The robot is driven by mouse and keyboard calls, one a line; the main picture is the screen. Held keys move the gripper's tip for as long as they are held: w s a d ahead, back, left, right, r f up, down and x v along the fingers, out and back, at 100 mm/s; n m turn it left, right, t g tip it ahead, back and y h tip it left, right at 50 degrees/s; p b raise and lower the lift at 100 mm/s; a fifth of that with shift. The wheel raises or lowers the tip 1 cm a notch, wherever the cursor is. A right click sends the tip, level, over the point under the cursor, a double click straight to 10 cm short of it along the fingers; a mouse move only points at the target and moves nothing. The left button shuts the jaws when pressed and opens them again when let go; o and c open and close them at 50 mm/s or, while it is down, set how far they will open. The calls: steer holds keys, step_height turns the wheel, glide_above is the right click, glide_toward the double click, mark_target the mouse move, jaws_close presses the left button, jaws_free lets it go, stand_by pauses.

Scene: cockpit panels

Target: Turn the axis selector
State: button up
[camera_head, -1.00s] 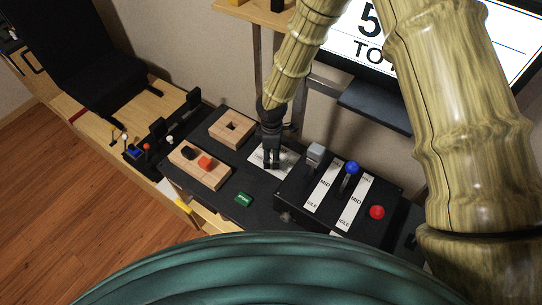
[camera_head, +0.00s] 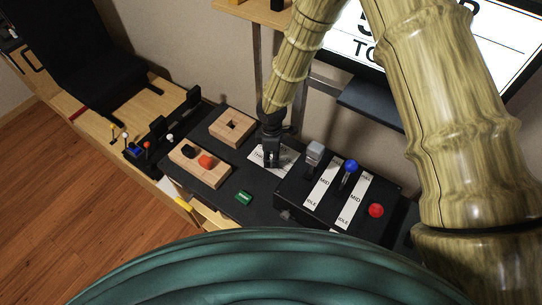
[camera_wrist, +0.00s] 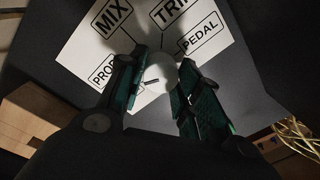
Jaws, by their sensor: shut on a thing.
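The axis selector is a pale round knob (camera_wrist: 160,75) with a dark pointer line, on a white label card (camera_wrist: 85,48) in the wrist view. The words MIX, PEDAL and parts of others show around it. The pointer line lies roughly level in the picture. My gripper (camera_wrist: 158,95) is shut on the knob, with one dark green finger pad at each side. In the head view my gripper (camera_head: 270,160) reaches down onto the card (camera_head: 285,157), and its fingers hide the knob there.
Right of the card stands a black lever box (camera_head: 290,196) with a grey lever, a blue-topped lever (camera_head: 351,167) and a red knob (camera_head: 376,210). Wooden blocks (camera_head: 232,129) lie to the left, and a green piece (camera_head: 243,197) in front. A screen (camera_head: 350,45) stands behind.

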steer(key=shift+w+f+m+b, duration=0.1)
steer(key=shift+m+b, duration=0.6)
steer(key=shift+m, duration=1.5)
steer(key=o, duration=1)
steer(key=shift+o, duration=0.2)
steer(key=shift+r, duration=0.25)
step_height(320, 180, up, 12)
steer(key=shift+w+d+f, duration=0.15)
steer(key=shift+w, duration=0.1)
